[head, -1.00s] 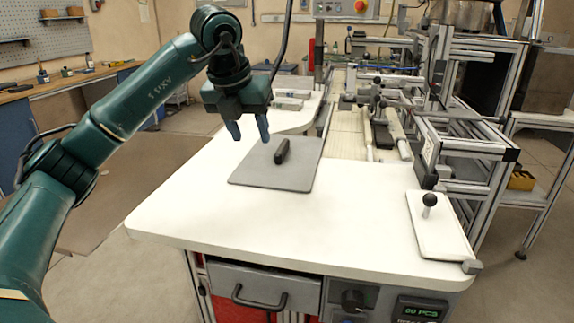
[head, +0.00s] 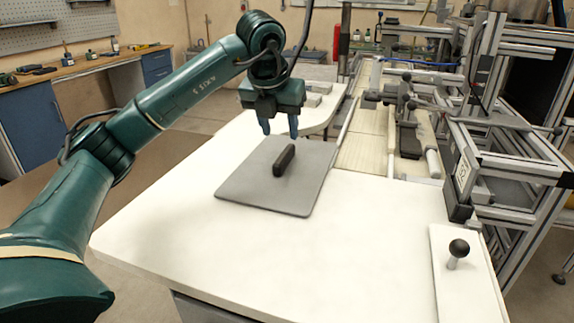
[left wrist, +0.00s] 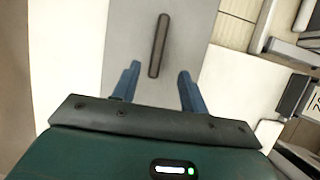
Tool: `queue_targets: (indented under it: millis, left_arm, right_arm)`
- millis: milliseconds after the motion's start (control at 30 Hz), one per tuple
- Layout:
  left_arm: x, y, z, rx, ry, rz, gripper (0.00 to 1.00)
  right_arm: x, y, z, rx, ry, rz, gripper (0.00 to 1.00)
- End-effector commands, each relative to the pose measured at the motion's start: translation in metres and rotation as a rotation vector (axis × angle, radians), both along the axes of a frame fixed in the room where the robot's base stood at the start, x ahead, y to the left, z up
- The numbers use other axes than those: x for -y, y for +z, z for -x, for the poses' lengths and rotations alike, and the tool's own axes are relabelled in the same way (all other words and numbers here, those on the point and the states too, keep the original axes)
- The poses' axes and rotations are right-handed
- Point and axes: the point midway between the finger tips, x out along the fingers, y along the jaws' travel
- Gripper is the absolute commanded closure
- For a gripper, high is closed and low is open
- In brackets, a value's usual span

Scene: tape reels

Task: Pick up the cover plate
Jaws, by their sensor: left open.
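The cover plate (head: 248,192) is a flat grey rectangle with a raised black handle (head: 284,160) in its middle. It lies flat on the white worktop. In the left wrist view the plate (left wrist: 125,38) fills the upper middle and its handle (left wrist: 159,45) runs lengthwise, beyond the fingertips. My left gripper (head: 280,132) points down with its two blue fingers apart and empty, above the plate near the handle. It also shows in the left wrist view (left wrist: 157,72), with the handle between the lines of the fingers. My right gripper is not in view.
The white worktop (head: 180,240) is clear around the plate. A white plate with a black knob (head: 459,248) lies at the right edge. A conveyor and aluminium frame (head: 505,170) stand to the right. Small grey blocks (head: 318,88) lie behind the gripper.

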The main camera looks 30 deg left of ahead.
Motion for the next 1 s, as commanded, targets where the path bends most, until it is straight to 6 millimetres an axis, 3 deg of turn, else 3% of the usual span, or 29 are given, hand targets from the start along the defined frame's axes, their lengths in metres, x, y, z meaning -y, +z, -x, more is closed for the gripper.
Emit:
queue_targets:
  millis: [100, 367, 700, 1000]
  left_arm:
    - [-0.002, -0.021, -0.008, -0.004, 0.001, 0.0, 0.56]
    - [-0.005, -0.039, -0.016, -0.001, 0.001, 0.001, 0.56]
    - [-0.012, -0.08, -0.033, -0.003, 0.001, 0.001, 0.56]
    - [-0.012, -0.083, -0.034, 0.0, 0.001, 0.001, 0.58]
  right_arm:
    - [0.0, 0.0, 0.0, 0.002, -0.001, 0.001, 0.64]
    - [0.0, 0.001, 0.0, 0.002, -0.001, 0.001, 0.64]
    - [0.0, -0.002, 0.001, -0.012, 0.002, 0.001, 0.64]
    - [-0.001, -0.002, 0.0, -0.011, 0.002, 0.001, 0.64]
